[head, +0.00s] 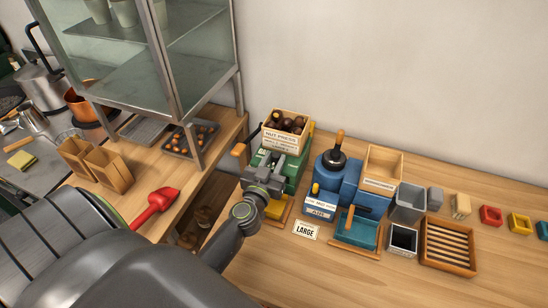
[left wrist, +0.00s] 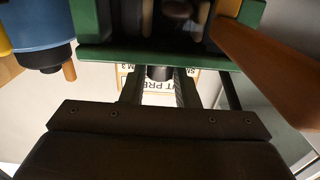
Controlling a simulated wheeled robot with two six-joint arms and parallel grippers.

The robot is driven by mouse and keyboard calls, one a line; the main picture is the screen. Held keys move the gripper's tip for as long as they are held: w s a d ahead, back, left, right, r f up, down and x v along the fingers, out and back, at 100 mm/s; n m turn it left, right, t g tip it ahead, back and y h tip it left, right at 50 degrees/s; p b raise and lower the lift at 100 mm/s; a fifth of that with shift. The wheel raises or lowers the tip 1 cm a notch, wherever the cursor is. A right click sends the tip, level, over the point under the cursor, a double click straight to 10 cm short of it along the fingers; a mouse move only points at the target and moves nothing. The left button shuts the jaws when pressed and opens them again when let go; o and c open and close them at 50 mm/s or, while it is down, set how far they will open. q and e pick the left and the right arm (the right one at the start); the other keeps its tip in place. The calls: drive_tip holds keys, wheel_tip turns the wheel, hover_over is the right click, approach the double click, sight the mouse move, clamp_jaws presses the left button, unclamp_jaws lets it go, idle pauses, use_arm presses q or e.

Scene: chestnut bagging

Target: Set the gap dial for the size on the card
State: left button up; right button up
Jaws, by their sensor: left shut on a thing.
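A white card reading LARGE (head: 306,230) lies on the wooden table in front of the machines. The green nut press (head: 296,166) stands behind it to the left, with a labelled wooden box of chestnuts (head: 286,128) on top. My left gripper (head: 266,164) is at the front of the press and covers much of it. In the left wrist view its fingers (left wrist: 159,88) are shut on a small dark round part (left wrist: 160,73) under the green body, which looks like the dial. Its setting and marks cannot be read. My right gripper is not in view.
A blue machine (head: 336,182) with a black knob stands right of the press, a teal tray (head: 357,229) in front of it. Grey bins (head: 407,203) and a slatted wooden tray (head: 448,246) are further right. A red scoop (head: 155,204) lies left, by a glass cabinet.

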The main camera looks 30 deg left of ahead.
use_arm(q)
drive_tip(key=shift+a+r+m+h, duration=0.1)
drive_tip(key=shift+m+h, duration=0.25)
drive_tip(key=shift+h, duration=0.2)
drive_tip(key=shift+a+r+m+h, duration=0.1)
drive_tip(key=shift+m+h, duration=0.25)
drive_tip(key=shift+h, duration=0.2)
drive_tip(key=shift+a+f+m+t+h, duration=0.15)
drive_tip(key=shift+m+t+h, duration=0.15)
drive_tip(key=shift+m+h, duration=0.15)
drive_tip(key=shift+f+m+h+b, duration=0.1)
drive_tip(key=shift+m+h+b, duration=0.65)
drive_tip(key=shift+h+b, duration=0.45)
drive_tip(key=shift+a+m+h+b, duration=0.1)
drive_tip(key=shift+m+h+b, duration=0.3)
drive_tip(key=shift+h+b, duration=0.35)
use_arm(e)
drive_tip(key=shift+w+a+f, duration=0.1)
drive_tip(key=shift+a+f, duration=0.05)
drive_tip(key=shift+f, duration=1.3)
use_arm(q)
drive_tip(key=shift+r, duration=0.2)
drive_tip(key=o, duration=1)
drive_tip(key=shift+f, duration=0.1)
drive_tip(key=shift+c, duration=0.2)
